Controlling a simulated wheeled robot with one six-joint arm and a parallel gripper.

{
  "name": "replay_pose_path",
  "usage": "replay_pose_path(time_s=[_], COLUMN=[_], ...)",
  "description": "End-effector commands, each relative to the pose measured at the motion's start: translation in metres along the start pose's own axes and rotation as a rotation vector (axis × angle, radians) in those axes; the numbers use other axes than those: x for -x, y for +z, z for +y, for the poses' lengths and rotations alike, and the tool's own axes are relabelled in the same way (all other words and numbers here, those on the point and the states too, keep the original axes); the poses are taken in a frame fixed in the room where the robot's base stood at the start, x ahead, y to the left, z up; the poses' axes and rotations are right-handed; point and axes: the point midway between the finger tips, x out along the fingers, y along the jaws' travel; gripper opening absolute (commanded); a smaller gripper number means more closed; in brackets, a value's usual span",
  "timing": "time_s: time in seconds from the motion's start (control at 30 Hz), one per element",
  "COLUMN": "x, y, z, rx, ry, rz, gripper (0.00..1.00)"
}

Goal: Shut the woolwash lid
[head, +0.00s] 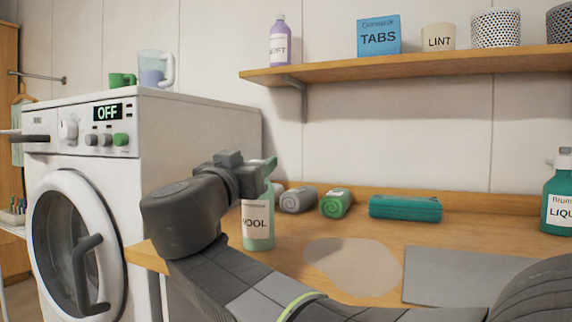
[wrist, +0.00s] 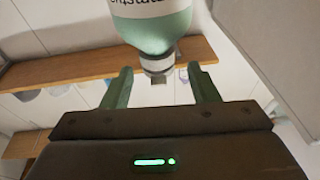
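The woolwash bottle (head: 258,228), pale green with a white label reading "WOOL", stands upright at the left end of the wooden counter. My gripper (head: 268,168) is at the height of its top and hides its lid in the head view. In the wrist view the bottle (wrist: 165,32) appears upside down, with its grey neck and cap (wrist: 158,64) pointing down. My gripper (wrist: 160,70) shows two green fingers, spread apart, one on each side of the cap, with gaps between. I cannot tell how far open the lid is.
A grey mat (head: 470,277) lies to the right. A washing machine (head: 190,130) stands left. A shelf (head: 420,65) hangs above.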

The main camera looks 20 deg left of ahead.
Motion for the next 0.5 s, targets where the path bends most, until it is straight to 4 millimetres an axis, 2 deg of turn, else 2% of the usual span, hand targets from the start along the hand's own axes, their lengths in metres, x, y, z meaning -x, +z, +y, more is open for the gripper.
replay_pose_path(time_s=[0.33, 0.5], x=[0.003, 0.018], y=[-0.002, -0.003], z=[0.000, 0.000], rx=[-0.002, -0.003], ry=[0.000, -0.002], rz=[0.002, 0.002], gripper=[0.54, 0.54])
